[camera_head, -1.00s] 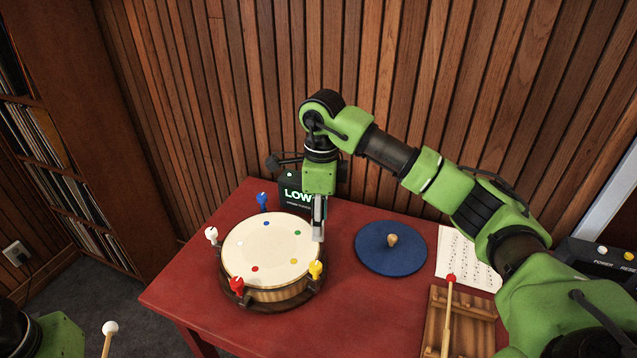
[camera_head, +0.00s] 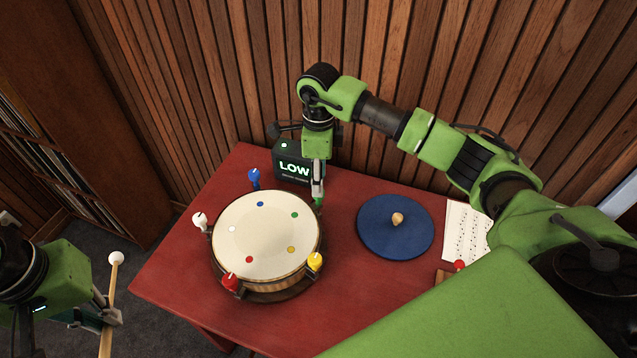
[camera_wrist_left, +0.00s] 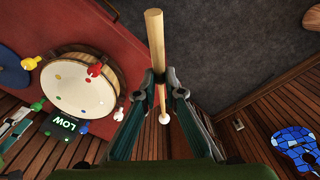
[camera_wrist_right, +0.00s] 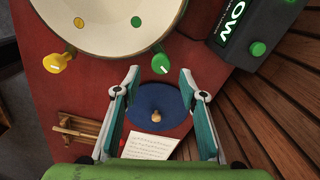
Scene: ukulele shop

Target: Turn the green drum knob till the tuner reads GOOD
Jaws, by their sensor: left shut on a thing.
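The round drum (camera_head: 265,235) stands on the red table with coloured knobs around its rim. The green knob (camera_head: 319,203) is at its right rear edge, just below my right gripper (camera_head: 318,190). In the right wrist view the right gripper (camera_wrist_right: 160,75) is open, with the green knob (camera_wrist_right: 160,63) between and slightly beyond its fingertips; contact cannot be told. The dark tuner (camera_head: 298,165) behind the drum reads LOW in green. My left gripper (camera_head: 105,310) is shut on a wooden mallet (camera_wrist_left: 154,40) with a white ball head, off the table's left side.
Yellow (camera_head: 315,262), red (camera_head: 230,283), white (camera_head: 199,220) and blue (camera_head: 254,178) knobs ring the drum. A blue round pad (camera_head: 395,240) with a wooden peg lies to the right, near a sheet of music (camera_head: 466,228). The slatted wall stands close behind the table.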

